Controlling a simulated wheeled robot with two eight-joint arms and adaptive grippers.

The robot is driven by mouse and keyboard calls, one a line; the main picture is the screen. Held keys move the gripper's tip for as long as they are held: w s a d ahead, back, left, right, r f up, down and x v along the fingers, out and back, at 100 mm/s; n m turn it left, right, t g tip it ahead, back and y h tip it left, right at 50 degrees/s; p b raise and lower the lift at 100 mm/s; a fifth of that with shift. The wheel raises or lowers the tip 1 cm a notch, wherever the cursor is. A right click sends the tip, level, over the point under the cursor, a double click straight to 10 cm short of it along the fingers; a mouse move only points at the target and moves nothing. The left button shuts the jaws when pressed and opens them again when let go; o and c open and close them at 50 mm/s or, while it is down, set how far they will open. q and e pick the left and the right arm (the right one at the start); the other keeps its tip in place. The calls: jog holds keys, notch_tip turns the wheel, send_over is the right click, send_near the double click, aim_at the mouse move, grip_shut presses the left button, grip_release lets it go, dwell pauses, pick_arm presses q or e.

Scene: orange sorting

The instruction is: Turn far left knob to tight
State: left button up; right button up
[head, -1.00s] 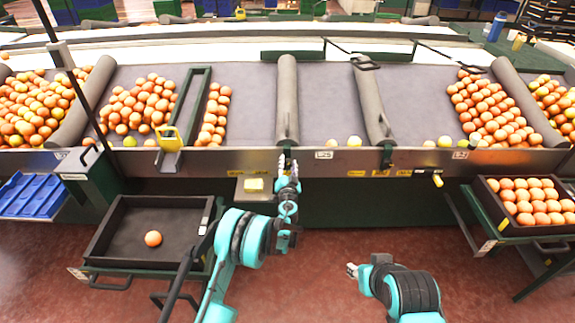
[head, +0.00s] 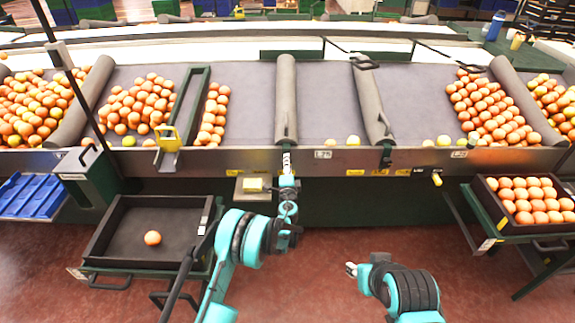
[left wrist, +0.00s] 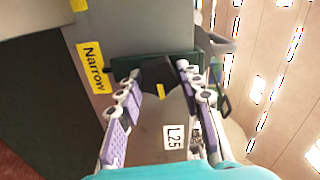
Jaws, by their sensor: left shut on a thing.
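In the head view my left gripper (head: 287,160) is at the front edge of the sorting table, at the foot of the left grey roller divider. In the left wrist view its two fingers (left wrist: 155,85) stand on either side of a dark knob (left wrist: 176,103) with a yellow mark, and it is shut on it. A yellow "Narrow" label (left wrist: 92,67) lies left of the knob, and a white "L25" label (left wrist: 174,140) is below it. In the head view the gripper hides the knob. My right gripper (head: 351,269) hangs low over the floor; its jaw state is unclear.
A second divider (head: 370,100) with a dark front fitting (head: 387,155) stands to the right. Oranges (head: 137,103) lie in the table's lanes. A black tray (head: 120,215) with one orange is at left, and a full orange crate (head: 484,205) is at right.

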pick_arm(q)
jog(key=shift+m, duration=0.6)
jog(key=o, duration=1.2)
jog(key=shift+f, duration=0.1)
jog(key=s, duration=1.2)
